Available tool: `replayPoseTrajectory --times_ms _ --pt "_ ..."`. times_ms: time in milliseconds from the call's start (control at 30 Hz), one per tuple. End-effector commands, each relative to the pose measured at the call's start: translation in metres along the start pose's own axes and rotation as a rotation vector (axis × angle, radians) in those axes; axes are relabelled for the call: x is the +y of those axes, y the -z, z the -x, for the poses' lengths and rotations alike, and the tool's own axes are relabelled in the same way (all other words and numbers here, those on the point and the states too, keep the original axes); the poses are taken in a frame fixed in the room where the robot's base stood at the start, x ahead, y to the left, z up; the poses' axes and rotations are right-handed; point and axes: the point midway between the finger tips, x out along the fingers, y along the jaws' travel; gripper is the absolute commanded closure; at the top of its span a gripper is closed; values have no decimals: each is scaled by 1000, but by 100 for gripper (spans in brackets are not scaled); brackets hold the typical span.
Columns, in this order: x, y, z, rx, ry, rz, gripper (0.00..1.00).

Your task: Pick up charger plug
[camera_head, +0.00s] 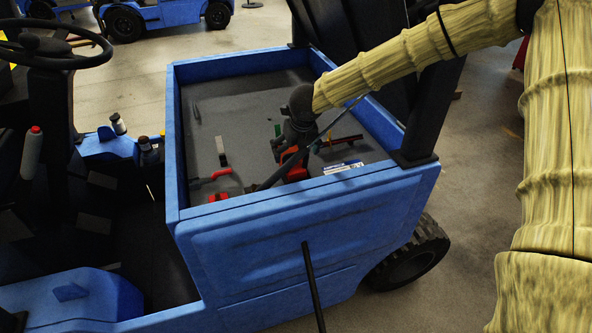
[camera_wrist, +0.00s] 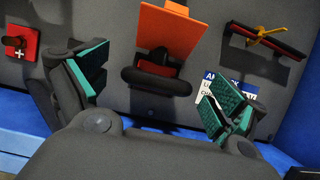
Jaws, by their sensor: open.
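An orange-red piece with a black rounded loop, which I take to be the charger plug (camera_wrist: 167,35), lies on the grey bed floor between my fingers in the wrist view. In the head view, a red block (camera_head: 296,167), apparently the same thing, sits below my gripper. My gripper (camera_wrist: 158,88) is open, its green-padded fingers on either side of the black loop and apart from it. In the head view my gripper (camera_head: 291,141) points down into the bed and partly hides the block. I cannot tell its exact height above the floor.
The blue cart bed (camera_head: 300,196) has raised walls around. A red piece with a white cross (camera_wrist: 18,44) lies left, a dark red bar with a yellow part (camera_wrist: 266,39) right. A white and blue label (camera_head: 343,167) lies near the right finger. A red curved handle (camera_head: 222,173) lies left.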

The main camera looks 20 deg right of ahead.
Motion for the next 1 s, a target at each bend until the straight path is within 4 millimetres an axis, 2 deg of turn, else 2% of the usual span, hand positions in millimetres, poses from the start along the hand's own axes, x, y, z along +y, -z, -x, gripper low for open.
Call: replayPoseTrajectory --times_ms 500,833,867,1000 --pt "-3 7 -47 1 1 -2 4" --pt "-3 8 -52 0 1 -1 4" --pt "-3 8 -52 0 1 -1 8" --pt "-3 8 -52 0 1 -1 33"
